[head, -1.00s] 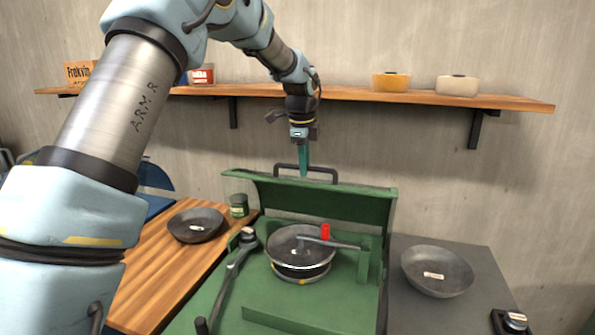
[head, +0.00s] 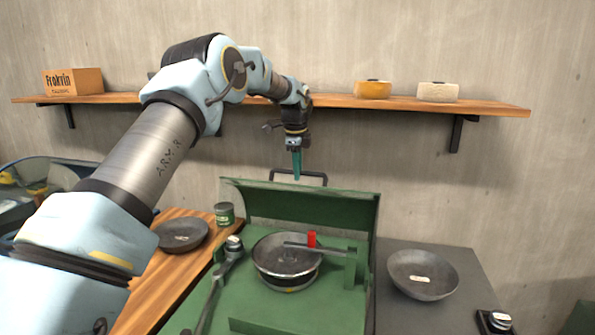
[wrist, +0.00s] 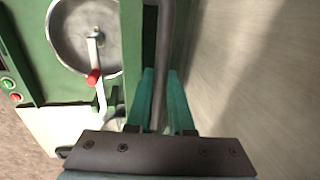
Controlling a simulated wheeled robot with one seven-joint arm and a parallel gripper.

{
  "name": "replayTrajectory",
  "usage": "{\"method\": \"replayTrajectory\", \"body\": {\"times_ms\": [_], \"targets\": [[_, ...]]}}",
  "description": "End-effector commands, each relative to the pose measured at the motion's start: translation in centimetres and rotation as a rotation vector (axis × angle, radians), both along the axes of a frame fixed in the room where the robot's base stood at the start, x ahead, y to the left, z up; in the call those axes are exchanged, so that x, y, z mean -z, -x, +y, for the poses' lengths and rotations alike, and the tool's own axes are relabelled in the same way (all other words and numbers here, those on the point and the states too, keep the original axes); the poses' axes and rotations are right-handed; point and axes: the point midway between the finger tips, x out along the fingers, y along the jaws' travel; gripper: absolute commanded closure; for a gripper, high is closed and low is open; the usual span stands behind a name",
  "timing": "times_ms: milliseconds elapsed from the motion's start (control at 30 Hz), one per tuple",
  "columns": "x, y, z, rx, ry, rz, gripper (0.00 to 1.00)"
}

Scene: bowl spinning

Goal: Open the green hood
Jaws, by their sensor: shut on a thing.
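The green hood (head: 297,206) stands raised at the back of the green machine, with its inner face toward me. A dark bar handle (head: 313,174) runs along its top edge. My gripper (head: 296,167) points down at the handle. In the wrist view, the teal fingers (wrist: 160,80) are shut around the grey handle bar (wrist: 164,38). Beneath the hood, the machine's round metal bowl (head: 285,262) is uncovered, with an arm and a red knob (head: 311,239) over it.
A dark bowl (head: 183,235) and a green tin (head: 224,213) sit left on a wooden counter. A grey bowl (head: 422,274) sits right on a dark counter.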

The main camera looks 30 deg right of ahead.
Motion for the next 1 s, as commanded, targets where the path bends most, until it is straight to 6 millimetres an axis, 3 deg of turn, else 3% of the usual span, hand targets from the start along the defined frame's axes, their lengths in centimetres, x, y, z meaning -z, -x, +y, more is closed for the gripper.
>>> {"method": "replayTrajectory", "body": {"times_ms": [133, 167, 433, 767, 1000], "targets": [[-0.4, -0.1, -0.1, 0.001, 0.005, -0.006, 1.00], [-0.5, -0.1, -0.1, 0.001, 0.005, -0.006, 0.79], [-0.3, 0.0, 0.0, 0.000, 0.003, -0.004, 0.50], [-0.6, 0.0, 0.0, 0.000, 0.003, -0.004, 0.50], [-4.3, 0.5, 0.4, 0.000, 0.007, -0.006, 0.50]]}}
